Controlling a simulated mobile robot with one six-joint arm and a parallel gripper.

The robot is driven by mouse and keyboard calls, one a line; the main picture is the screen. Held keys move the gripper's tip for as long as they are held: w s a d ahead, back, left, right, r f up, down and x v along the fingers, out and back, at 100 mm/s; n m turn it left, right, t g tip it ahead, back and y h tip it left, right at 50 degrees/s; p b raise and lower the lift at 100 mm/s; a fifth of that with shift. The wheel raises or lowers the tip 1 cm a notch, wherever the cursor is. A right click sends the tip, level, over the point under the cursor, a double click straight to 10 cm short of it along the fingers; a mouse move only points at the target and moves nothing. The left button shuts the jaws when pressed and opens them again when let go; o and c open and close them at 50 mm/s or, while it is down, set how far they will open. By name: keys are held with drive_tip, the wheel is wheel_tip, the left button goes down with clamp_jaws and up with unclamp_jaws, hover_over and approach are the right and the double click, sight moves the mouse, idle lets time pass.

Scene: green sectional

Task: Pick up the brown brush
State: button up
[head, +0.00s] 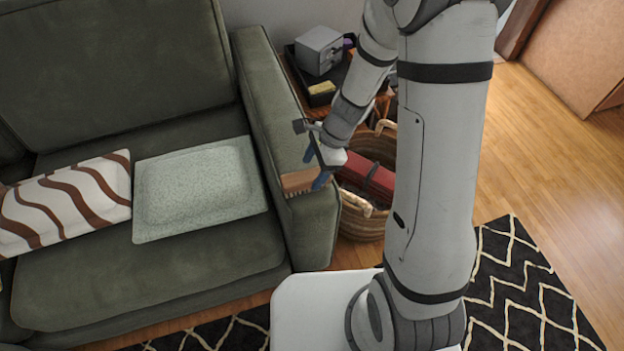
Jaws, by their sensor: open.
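The brown brush (298,181) lies on the front end of the green sofa's right armrest (275,120). Its wooden back faces up and its bristles show along the lower edge. My gripper (316,172) is at the right end of the brush, its blue-tipped fingers pointing down. One fingertip shows in front of the brush's right end and the other is close behind it. The jaws are open. I cannot tell whether a finger touches the brush. The right end of the brush is partly hidden by the gripper.
A wicker basket (358,221) with a red item (367,178) stands right of the armrest. Behind it, a side table holds a grey box (319,50) and a dark tray. A pale green pillow (200,188) and a striped pillow (65,204) lie on the seat.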

sight(308, 174)
drive_tip(key=x, duration=0.1)
drive_tip(key=b+x, duration=0.1)
drive_tip(key=x, duration=0.3)
drive_tip(key=shift+w+a, duration=0.1)
drive_tip(key=shift+w, duration=0.2)
drive_tip(key=shift+r, duration=0.1)
drive_tip(key=shift+c, duration=0.5)
drive_tip(key=c, duration=1)
wheel_tip(308, 174, up, 10)
drive_tip(key=p, duration=0.2)
drive_tip(key=shift+p, duration=0.35)
